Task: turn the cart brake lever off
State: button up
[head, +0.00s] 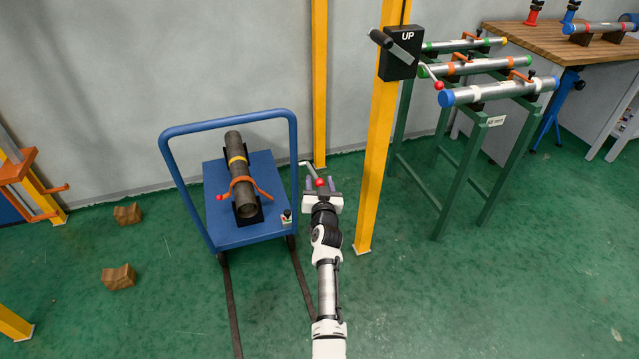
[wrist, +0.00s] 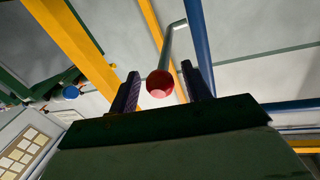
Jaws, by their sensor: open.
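The blue cart (head: 236,229) stands on the floor left of centre in the head view. A grey lever (head: 307,166) with a red ball knob (head: 319,183) shows at the cart's right side; where it is mounted is not clear. In the wrist view the grey lever rod (wrist: 178,35) ends in the red knob (wrist: 160,84). My gripper (head: 322,186) is open at the knob. In the wrist view the knob appears between its two fingers (wrist: 161,84), with a gap on each side; contact is not visible.
A dark pipe (head: 235,152) lies on the cart. A yellow post (head: 374,150) stands right of my gripper and carries a black box marked UP (head: 398,52) with another red-knobbed lever (head: 432,77). A green rack (head: 466,195) stands beyond. Brown blocks (head: 119,277) lie left.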

grip_shut()
dwell(0.3)
jog(key=shift+r, duration=0.1)
